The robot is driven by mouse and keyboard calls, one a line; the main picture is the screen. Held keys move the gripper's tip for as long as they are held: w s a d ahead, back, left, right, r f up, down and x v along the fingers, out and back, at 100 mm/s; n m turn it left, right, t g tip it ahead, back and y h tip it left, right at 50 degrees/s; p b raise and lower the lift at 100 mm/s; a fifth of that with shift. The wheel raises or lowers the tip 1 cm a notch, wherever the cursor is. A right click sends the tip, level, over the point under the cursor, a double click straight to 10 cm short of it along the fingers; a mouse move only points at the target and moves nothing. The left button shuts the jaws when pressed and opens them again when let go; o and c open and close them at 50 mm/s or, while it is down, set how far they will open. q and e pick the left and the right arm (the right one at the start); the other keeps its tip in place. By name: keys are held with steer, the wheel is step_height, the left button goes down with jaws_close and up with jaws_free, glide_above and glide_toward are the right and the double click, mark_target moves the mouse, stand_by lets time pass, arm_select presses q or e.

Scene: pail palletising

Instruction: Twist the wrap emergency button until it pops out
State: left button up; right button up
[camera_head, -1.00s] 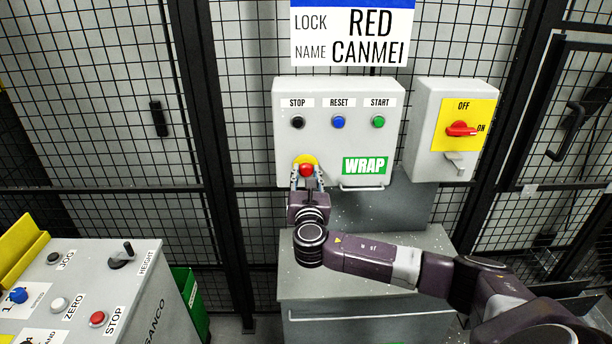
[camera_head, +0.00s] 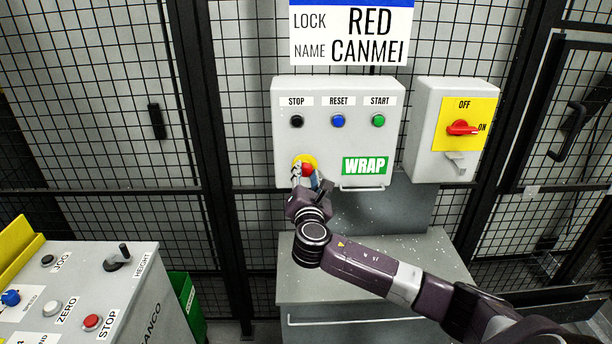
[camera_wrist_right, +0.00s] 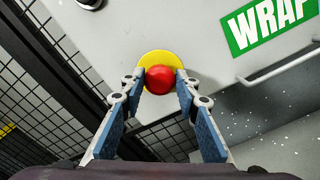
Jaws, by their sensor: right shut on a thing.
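The wrap emergency button is a red mushroom knob (camera_head: 307,170) on a yellow round base (camera_head: 305,159), low on the left of the white WRAP panel (camera_head: 328,140). My right gripper (camera_head: 306,177) is at the button, its two fingers on either side of the red knob and shut on it. In the right wrist view the red knob (camera_wrist_right: 160,79) sits between the fingertips, with the yellow base behind it. That view is rolled against the panel, whose WRAP label slants. Whether the button is in or out cannot be told. My left gripper is not in view.
The panel also has black STOP (camera_head: 297,121), blue RESET (camera_head: 338,121) and green START (camera_head: 378,121) buttons. A box with a red rotary switch (camera_head: 462,128) is to its right. A grey console (camera_head: 90,290) stands at lower left. Black mesh fencing is behind.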

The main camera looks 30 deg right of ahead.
steer(key=o, duration=1.2)
steer(key=shift+c, duration=0.2)
steer(key=v, duration=1.2)
steer(key=shift+d, duration=0.1)
